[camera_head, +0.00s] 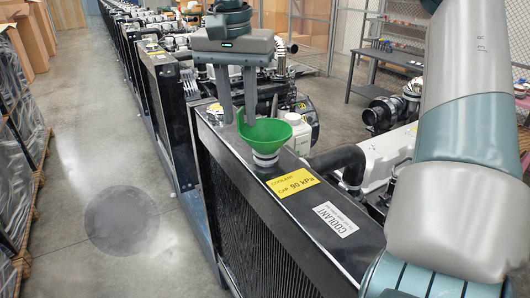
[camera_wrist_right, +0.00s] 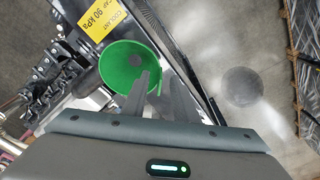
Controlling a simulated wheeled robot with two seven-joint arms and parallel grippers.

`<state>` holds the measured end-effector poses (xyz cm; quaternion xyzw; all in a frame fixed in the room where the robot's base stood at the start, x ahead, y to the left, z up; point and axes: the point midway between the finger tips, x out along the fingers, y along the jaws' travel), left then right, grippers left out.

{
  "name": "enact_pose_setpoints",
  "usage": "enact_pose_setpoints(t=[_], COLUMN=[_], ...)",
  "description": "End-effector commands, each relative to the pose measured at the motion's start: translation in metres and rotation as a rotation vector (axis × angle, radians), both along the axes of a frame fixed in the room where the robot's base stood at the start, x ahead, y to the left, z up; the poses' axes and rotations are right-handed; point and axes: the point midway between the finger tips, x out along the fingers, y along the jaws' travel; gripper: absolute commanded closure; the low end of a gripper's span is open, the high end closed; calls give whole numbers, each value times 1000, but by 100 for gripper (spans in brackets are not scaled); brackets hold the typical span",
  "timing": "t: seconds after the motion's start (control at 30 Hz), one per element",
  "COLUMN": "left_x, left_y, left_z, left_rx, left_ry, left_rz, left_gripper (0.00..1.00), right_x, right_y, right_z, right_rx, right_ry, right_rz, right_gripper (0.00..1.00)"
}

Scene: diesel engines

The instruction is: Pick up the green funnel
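The green funnel (camera_head: 284,134) stands upright, its white neck on top of the black radiator (camera_head: 330,232). My right gripper (camera_head: 238,121) points down at the funnel's left side. Its two fingers are apart, with nothing held between them. The right-hand finger overlaps the funnel's left rim in the head view; I cannot tell whether it touches. In the right wrist view the funnel (camera_wrist_right: 117,66) shows as a round green bowl, partly covered by a fingertip of the gripper (camera_wrist_right: 157,78). My left gripper is in neither view.
A yellow coolant label (camera_head: 293,183) and a white label (camera_head: 335,219) lie on the radiator top. A white bottle (camera_head: 298,133) stands close behind the funnel. Engine parts and a black hose (camera_head: 338,160) lie to the right. The floor (camera_head: 150,150) on the left is open.

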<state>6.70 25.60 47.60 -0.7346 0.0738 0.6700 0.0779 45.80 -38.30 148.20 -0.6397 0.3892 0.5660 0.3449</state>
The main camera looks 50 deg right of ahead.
Motion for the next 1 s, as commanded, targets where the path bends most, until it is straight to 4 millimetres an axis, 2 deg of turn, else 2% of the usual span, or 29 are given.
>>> enact_pose_setpoints(t=[0.13,0.27,1.0], left_x=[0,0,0], left_y=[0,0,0], left_z=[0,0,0], left_rx=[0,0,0], left_ry=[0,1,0], left_rz=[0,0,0], left_gripper=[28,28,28], right_x=[0,0,0], right_y=[0,0,0], right_z=[0,0,0], right_rx=[0,0,0], right_ry=[0,0,0], right_rz=[0,0,0], right_gripper=[74,100,100])
